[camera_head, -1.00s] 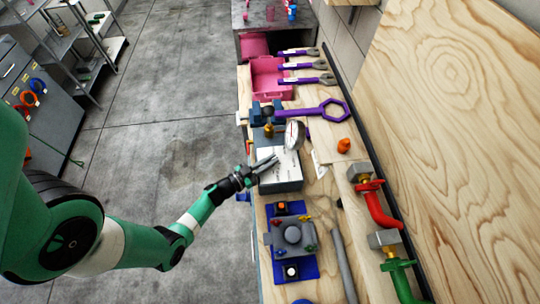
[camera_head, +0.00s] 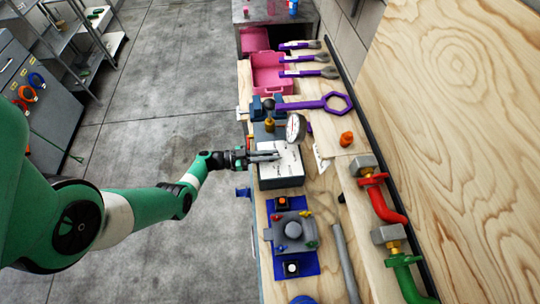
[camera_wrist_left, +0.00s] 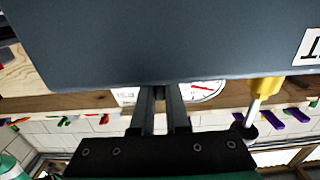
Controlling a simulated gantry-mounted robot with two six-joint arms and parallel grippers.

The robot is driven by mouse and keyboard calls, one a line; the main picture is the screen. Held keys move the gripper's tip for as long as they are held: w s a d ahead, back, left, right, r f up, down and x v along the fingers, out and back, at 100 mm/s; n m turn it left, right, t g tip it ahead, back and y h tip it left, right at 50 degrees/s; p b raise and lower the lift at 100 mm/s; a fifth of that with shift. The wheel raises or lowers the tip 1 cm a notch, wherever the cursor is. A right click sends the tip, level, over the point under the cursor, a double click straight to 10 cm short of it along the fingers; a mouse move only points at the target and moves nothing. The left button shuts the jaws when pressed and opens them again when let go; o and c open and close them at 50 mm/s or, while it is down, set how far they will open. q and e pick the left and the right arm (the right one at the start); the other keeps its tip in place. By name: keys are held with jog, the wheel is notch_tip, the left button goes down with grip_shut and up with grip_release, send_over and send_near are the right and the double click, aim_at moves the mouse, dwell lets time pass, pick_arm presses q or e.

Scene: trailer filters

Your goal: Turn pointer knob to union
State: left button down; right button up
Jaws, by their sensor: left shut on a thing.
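A dark grey box (camera_head: 281,182) with a white labelled top stands on the wooden bench, and its dark face (camera_wrist_left: 160,40) fills the upper part of the left wrist view. My left gripper (camera_head: 276,156) reaches in from the left over the box top. In the left wrist view its two fingers (camera_wrist_left: 160,98) are close together at the box edge, shut on what I take to be the pointer knob. The knob itself is hidden, so I cannot read its direction. The union mark is not legible. My right gripper is not in view.
A round gauge (camera_head: 295,127) and a brass fitting (camera_head: 270,124) stand just behind the gripper. A grey device on a blue base (camera_head: 308,263) lies nearer. A purple wrench (camera_head: 313,104) and a pink bin (camera_head: 269,82) are farther back. Open floor lies left.

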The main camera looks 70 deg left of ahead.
pick_arm(q)
jog(key=c, duration=0.9)
grip_release()
jog(key=shift+s, duration=0.1)
jog(key=v, duration=1.1)
jog(key=shift+s, duration=0.2)
jog(key=shift+a, duration=0.1)
